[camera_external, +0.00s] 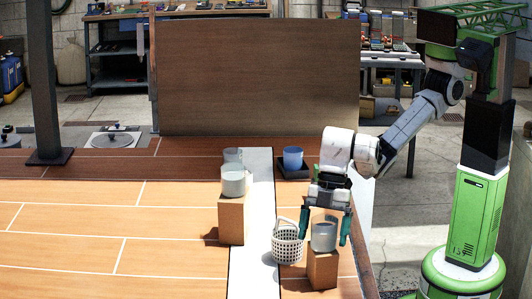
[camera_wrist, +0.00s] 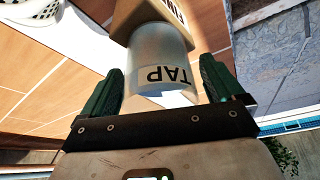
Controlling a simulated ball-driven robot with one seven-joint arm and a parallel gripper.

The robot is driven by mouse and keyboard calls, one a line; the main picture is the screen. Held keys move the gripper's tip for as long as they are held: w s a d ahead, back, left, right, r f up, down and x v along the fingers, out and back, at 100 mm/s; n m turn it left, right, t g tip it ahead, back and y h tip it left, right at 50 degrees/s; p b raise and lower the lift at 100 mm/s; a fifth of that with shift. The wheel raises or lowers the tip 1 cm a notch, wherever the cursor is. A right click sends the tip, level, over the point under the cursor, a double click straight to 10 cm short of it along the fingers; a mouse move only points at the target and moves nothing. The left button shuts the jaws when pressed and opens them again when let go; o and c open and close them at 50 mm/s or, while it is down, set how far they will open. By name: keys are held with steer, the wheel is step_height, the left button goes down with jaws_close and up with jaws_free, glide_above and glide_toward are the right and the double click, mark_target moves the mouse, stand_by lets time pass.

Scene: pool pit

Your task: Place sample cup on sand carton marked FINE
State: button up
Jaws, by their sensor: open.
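A translucent grey cup (camera_external: 323,236) stands upright on a low brown carton (camera_external: 322,270) at the front right. In the wrist view the cup (camera_wrist: 160,62) bears the word TAP, and the carton (camera_wrist: 130,18) behind it carries dark lettering cut off by the frame edge. My gripper (camera_external: 323,239) points down with one finger on each side of this cup. In the wrist view my gripper (camera_wrist: 160,75) is open, with gaps beside the cup. Another translucent cup (camera_external: 233,181) stands on a taller carton (camera_external: 231,219) to the left; I cannot read any marking there.
A white perforated basket (camera_external: 287,246) stands close left of the low carton. A further translucent cup (camera_external: 232,155) shows behind the taller carton. A blue cup (camera_external: 293,158) stands on a dark square base (camera_external: 281,173) farther back. The wooden floor at left is clear.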

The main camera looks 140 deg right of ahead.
steer(key=v, duration=1.2)
steer(key=shift+b, duration=0.3)
